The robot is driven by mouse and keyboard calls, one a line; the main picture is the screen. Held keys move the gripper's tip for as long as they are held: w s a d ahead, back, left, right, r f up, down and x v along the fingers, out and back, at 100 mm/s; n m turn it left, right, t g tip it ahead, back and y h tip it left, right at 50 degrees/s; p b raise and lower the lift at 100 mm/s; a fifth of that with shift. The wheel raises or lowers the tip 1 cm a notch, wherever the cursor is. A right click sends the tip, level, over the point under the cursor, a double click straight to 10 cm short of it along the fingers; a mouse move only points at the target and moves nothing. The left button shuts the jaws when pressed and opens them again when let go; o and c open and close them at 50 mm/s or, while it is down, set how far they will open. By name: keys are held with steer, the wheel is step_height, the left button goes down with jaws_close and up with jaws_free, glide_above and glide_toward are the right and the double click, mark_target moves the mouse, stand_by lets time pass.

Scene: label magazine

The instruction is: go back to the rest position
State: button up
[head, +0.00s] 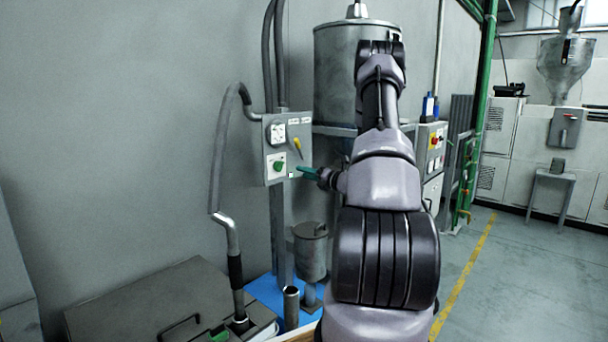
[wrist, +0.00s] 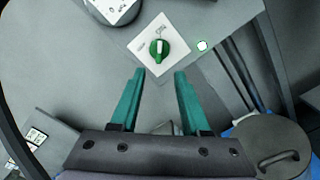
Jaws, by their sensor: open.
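My gripper (wrist: 160,82) has two teal fingers, apart with nothing between them in the wrist view. In the head view my gripper (head: 303,171) points left at the grey control panel (head: 302,132) on the wall post. A green rotary knob (wrist: 160,50) on a white plate lies just beyond the fingertips in the wrist view, apart from them as far as I can see. The same knob (head: 279,166) shows in the head view on the panel's lower left. My arm covers the middle of the head view.
A large metal drum (head: 335,80) stands behind my arm. A small lidded canister (head: 310,250) is below the panel. A bent hose pipe (head: 233,250) rises at the left from a grey box (head: 150,305). Open floor (head: 510,285) lies to the right, with a yellow line.

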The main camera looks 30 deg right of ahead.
steer(key=s+a+r+n+g+y, duration=0.2)
steer(key=s+a+r+n+g, duration=0.3)
steer(key=a, duration=0.3)
steer(key=s+a+r+n+g+y, duration=0.1)
steer(key=s+a+r+n+g, duration=0.1)
steer(key=s+a+r+n, duration=0.5)
steer(key=s+a+r+n+g+y, duration=0.2)
steer(key=s+a+r+n+g, duration=0.15)
steer(key=a+n, duration=0.5)
steer(key=s+a+r+n+h, duration=0.1)
steer(key=s+n+h, duration=0.3)
steer(key=s+n, duration=0.4)
steer(key=s+a+r+n+h, duration=0.1)
steer(key=s+r+n+h, duration=0.3)
steer(key=s+n, duration=0.4)
steer(key=s+h, duration=0.1)
steer(key=s, duration=0.5)
steer(key=shift+s+a+r+n+t, duration=0.2)
steer(key=shift+s+r+n+t, duration=0.05)
steer(key=shift+r+n+t, duration=0.1)
